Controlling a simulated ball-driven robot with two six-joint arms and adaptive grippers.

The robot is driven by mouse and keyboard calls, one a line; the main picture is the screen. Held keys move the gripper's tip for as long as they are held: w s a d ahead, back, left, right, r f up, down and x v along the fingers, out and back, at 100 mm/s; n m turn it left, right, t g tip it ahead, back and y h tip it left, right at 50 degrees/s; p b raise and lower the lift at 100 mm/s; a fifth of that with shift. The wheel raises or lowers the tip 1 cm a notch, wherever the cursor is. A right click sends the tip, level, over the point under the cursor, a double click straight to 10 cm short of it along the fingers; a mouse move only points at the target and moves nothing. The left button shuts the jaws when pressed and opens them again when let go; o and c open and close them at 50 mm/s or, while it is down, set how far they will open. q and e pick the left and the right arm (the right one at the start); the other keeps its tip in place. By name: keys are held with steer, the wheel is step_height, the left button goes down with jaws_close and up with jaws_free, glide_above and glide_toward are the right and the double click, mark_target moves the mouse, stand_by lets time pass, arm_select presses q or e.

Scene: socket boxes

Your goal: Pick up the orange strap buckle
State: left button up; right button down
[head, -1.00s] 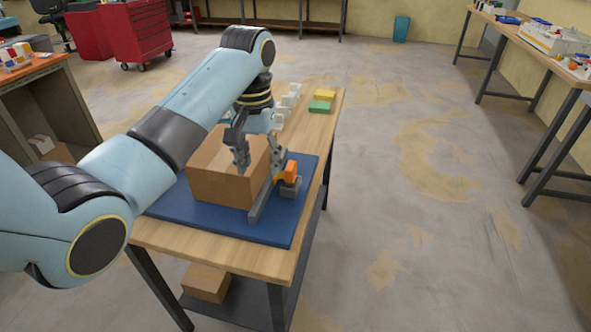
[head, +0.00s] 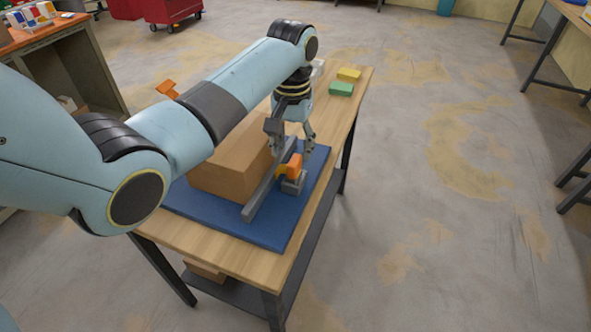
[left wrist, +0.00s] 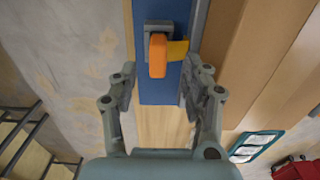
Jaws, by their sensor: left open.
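The orange strap buckle (head: 294,166) sits on a small grey block (head: 293,185) on the blue mat (head: 262,229), beside a long grey bar (head: 262,193). In the left wrist view the orange buckle (left wrist: 158,56) lies ahead, roughly in line with the space between my fingers, with a yellow piece (left wrist: 177,50) at its side reaching toward the bar. My left gripper (head: 291,139) is open and empty, just above and behind the buckle in the head view; its fingers (left wrist: 157,90) also show spread apart in the wrist view. My right gripper is out of view.
A brown box (head: 228,168) stands on the mat left of the bar, partly hidden by my left arm. Yellow (head: 349,74) and green (head: 341,89) blocks lie at the table's far end. Open floor lies right of the table.

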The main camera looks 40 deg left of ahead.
mark_target(294, 160)
arm_select(q)
steer(key=shift+w+f, duration=0.1)
steer(key=shift+f, duration=0.35)
step_height(294, 160, down, 5)
steer(key=shift+w+r, duration=0.15)
steer(key=shift+r, duration=0.05)
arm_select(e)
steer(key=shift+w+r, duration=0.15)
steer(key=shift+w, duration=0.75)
arm_select(q)
jaws_close()
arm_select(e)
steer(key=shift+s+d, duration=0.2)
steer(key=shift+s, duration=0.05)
